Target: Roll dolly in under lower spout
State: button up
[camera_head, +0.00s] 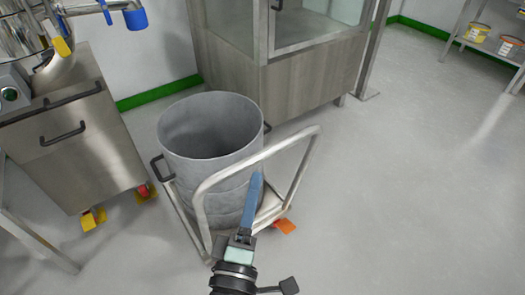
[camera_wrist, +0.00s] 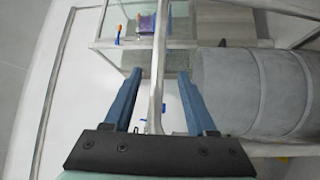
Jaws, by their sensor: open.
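The dolly is a low tray on wheels with a bent metal tube handle (camera_head: 262,152). A grey open-topped drum (camera_head: 212,165) stands upright on it and looks empty as far as I can see inside. My gripper (camera_head: 254,185) is at the handle on the near side of the drum. In the wrist view my gripper (camera_wrist: 160,78) is open, with the handle tube (camera_wrist: 156,65) running between its two blue fingers; I cannot tell if they touch. At the upper left are a blue-ended spout (camera_head: 136,19) and a yellow-ended fitting (camera_head: 62,46); I cannot tell which is the lower spout.
A steel cabinet (camera_head: 85,140) on castors stands left of the dolly, close to it. A glazed steel booth (camera_head: 300,80) stands behind the drum. Shelves with tubs (camera_head: 478,32) are at the far right. The floor (camera_head: 420,190) to the right is clear.

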aim_at(262, 156)
jog(key=p+x, duration=0.1)
jog(key=x, duration=0.7)
jog(key=shift+w, duration=0.3)
grip_shut()
dwell(1.1)
